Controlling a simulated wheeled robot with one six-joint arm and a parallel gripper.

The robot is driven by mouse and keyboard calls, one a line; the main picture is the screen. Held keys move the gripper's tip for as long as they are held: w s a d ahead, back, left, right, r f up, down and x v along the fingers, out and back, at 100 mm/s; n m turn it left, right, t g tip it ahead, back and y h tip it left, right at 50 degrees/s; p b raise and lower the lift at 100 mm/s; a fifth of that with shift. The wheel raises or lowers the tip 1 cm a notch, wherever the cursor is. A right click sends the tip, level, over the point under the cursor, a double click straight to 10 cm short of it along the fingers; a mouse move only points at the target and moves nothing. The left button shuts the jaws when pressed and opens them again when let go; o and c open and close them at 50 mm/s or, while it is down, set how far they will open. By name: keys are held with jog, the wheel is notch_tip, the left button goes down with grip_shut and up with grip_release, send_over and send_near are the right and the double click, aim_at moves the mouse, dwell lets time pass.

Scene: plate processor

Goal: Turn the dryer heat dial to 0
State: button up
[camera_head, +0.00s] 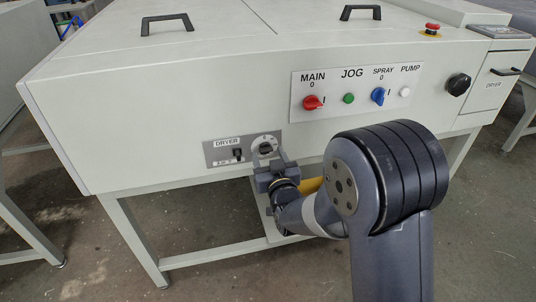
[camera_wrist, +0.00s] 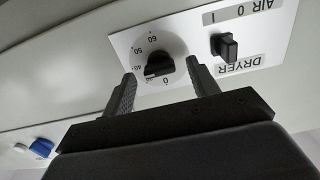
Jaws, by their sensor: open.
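The dryer heat dial (camera_head: 265,145) is on the grey dryer panel (camera_head: 222,152), low on the machine's front. In the wrist view, which is turned about upside down, the dial's black knob (camera_wrist: 158,64) sits on a round white scale with numbers up to 60. My gripper (camera_wrist: 161,68) is open, with one finger on each side of the knob and visible gaps. It also shows in the head view (camera_head: 274,163), partly covering the dial.
The dryer air switch (camera_head: 238,154), a black lever, is beside the dial and close to one finger in the wrist view (camera_wrist: 224,46). Above right are the red main switch (camera_head: 312,102), green jog button (camera_head: 348,98) and blue spray switch (camera_head: 377,96). Machine legs stand below.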

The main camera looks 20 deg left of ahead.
jog(key=shift+w+a, duration=0.25)
jog(key=shift+w, duration=0.25)
jog(key=shift+c, duration=0.6)
jog(key=c, duration=0.9)
jog(key=shift+o, duration=0.2)
